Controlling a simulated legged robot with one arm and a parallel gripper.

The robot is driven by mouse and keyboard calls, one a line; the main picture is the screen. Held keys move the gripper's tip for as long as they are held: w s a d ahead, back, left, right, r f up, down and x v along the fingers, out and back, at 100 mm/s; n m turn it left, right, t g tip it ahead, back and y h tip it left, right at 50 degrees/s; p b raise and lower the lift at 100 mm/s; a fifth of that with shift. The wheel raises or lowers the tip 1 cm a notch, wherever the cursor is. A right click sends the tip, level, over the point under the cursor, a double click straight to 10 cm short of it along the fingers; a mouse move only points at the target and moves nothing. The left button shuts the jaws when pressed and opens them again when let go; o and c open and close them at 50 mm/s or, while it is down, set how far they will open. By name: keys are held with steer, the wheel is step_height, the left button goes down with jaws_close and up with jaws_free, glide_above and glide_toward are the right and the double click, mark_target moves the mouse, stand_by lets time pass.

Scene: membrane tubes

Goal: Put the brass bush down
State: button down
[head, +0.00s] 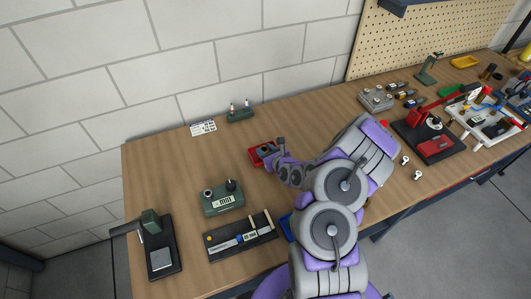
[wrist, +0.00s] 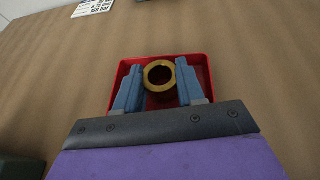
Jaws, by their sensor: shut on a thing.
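The brass bush (wrist: 160,66) is a short gold ring with a dark bore in the wrist view. My gripper (wrist: 158,74) has its two blue-grey fingers on either side of it and is shut on it. The bush is over a small red tray (wrist: 203,66); I cannot tell whether it touches the tray floor. In the head view my gripper (head: 271,153) is at the red tray (head: 255,157), near the middle of the bench, and the bush is too small to make out clearly.
A green device with knobs (head: 222,198) and a black gauge board (head: 242,238) stand to the front left. A white card (head: 203,128) and a green holder (head: 240,114) lie behind the tray. Tools and fixtures crowd the right end. Bare wood surrounds the tray.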

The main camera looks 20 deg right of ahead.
steer(key=shift+f, duration=0.1)
steer(key=c, duration=0.6)
jaws_free()
steer(key=shift+s, duration=0.1)
